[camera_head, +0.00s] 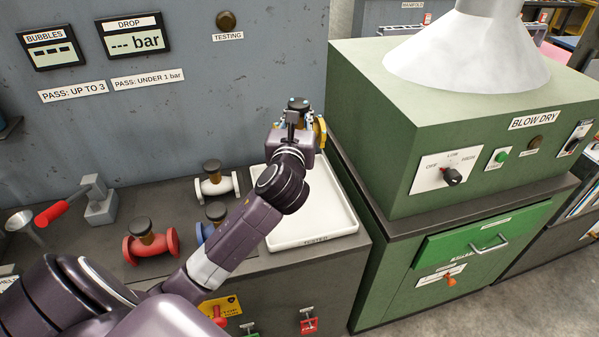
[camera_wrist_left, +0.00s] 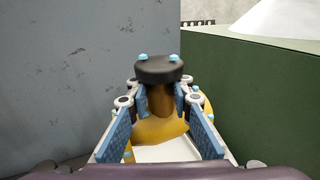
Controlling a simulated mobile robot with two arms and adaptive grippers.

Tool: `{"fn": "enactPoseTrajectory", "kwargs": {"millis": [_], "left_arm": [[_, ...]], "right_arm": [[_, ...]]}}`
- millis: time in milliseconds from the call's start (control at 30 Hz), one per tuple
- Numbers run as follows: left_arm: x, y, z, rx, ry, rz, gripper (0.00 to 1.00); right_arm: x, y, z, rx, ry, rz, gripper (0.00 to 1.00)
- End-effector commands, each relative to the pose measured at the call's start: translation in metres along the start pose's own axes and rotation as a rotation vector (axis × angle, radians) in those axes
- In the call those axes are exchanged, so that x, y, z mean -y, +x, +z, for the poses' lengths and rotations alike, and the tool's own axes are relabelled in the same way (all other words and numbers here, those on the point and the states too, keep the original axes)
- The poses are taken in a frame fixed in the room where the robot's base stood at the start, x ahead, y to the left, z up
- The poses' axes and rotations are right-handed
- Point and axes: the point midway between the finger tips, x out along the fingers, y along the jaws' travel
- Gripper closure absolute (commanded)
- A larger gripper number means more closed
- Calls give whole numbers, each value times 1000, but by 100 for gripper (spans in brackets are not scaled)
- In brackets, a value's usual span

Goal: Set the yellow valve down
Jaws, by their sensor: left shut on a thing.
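The yellow valve (camera_head: 321,132) is at the end of my left arm, above the back of the white tray (camera_head: 345,215), mostly hidden by the gripper and wrist. My left gripper (camera_head: 297,112) is shut on it. In the left wrist view, the valve's yellow body (camera_wrist_left: 160,132) and brown neck sit between the blue finger pads, with its black cap on top. The white tray (camera_wrist_left: 165,153) shows beneath the valve. I cannot tell whether the valve touches the tray. The visible tray floor is empty. My right gripper is out of view.
A red valve (camera_head: 151,243), a white valve (camera_head: 217,184) and a partly hidden blue valve (camera_head: 203,232) stand left of the tray. The grey panel (camera_head: 220,90) rises behind. The green blow-dry cabinet (camera_head: 390,130) stands close on the right.

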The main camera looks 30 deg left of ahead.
Motion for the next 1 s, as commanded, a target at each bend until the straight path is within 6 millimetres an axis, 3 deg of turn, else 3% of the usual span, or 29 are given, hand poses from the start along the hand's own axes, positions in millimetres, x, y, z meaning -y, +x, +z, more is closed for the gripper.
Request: {"fn": "enactPoseTrajectory", "kwargs": {"millis": [600, 1000], "left_arm": [[1, 5, -128, 4, -1, -1, 100], [1, 6, -165, 4, 0, -2, 100]], "right_arm": [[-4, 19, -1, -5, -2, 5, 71], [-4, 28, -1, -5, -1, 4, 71]]}}
